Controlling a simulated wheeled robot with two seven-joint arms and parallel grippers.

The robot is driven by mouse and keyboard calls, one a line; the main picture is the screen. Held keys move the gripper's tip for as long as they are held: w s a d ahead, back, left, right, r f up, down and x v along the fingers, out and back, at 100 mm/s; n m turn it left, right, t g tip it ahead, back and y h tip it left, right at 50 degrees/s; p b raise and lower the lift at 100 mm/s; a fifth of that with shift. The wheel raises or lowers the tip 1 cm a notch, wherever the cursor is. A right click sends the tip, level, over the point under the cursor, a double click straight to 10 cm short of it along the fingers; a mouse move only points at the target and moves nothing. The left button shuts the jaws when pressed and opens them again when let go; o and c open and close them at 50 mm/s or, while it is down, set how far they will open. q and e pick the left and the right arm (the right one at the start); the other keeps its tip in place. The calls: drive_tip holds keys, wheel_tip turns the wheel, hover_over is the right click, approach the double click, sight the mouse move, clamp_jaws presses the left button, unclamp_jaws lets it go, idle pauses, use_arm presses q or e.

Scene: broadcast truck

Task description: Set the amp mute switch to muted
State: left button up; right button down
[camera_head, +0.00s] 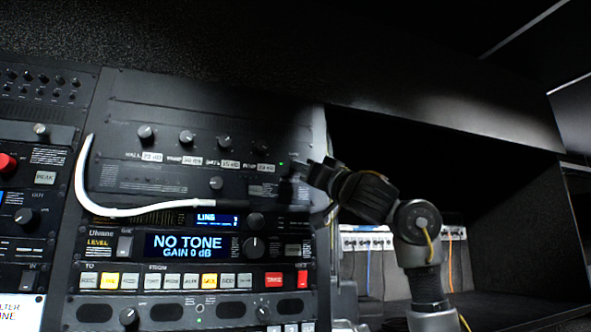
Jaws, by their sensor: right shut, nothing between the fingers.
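My right gripper (290,188) is in front of the right side of the upper black rack panel (120,112), its arm coming in from the right. It is shut and empty; whether its dark fingertips touch the panel is not clear. The upper panel carries several knobs, a row of white labels and a small green light (281,163). I cannot make out which control is the amp mute switch, or its position; the gripper hides part of the panel. My left gripper is not in view.
A display unit (187,246) reads "NO TONE GAIN 0 dB", above a row of buttons (191,281). A red knob (6,164) is at far left. A dark open bay with sockets (366,240) lies right.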

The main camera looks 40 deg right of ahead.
idle(0.4)
drive_tip(key=shift+s+a+r+b, duration=0.1)
drive_tip(key=shift+s+a+b, duration=0.25)
drive_tip(key=shift+s, duration=0.3)
drive_tip(key=shift+s+a+r+b, duration=0.1)
drive_tip(key=shift+s+a+b, duration=0.15)
drive_tip(key=shift+s+b, duration=0.4)
drive_tip(key=shift+s+a+r+b, duration=0.1)
drive_tip(key=shift+s+a+b, duration=0.15)
drive_tip(key=shift+s, duration=0.65)
drive_tip(key=shift+s+a+r+b, duration=0.1)
drive_tip(key=shift+s+a+b, duration=0.25)
drive_tip(key=shift+s, duration=0.45)
drive_tip(key=shift+d, duration=0.1)
